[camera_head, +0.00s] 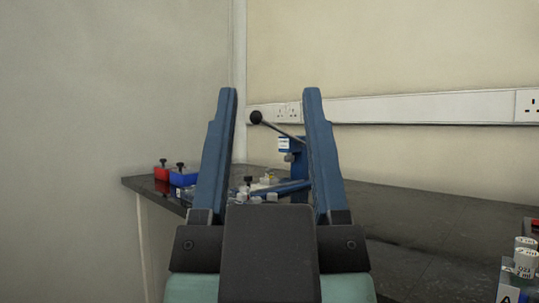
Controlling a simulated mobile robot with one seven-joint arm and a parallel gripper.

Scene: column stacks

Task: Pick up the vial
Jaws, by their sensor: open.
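My gripper (270,93) is open, its two blue fingers pointing up and well apart, with nothing held between them. At the lower right edge, white-capped vials stand in a holder; the nearer vial (524,264) has printed text on it and is cut off by the frame. My gripper is well to the left of it. Small clear and white pieces (258,197) lie on the bench behind my fingers. They are partly hidden, and I cannot tell whether any is a vial.
A dark bench (420,222) runs along the wall, largely bare at centre right. A blue press (301,165) with a black-knobbed lever stands behind my right finger. A red block (162,173) and a blue block (183,178) sit at the bench's left end.

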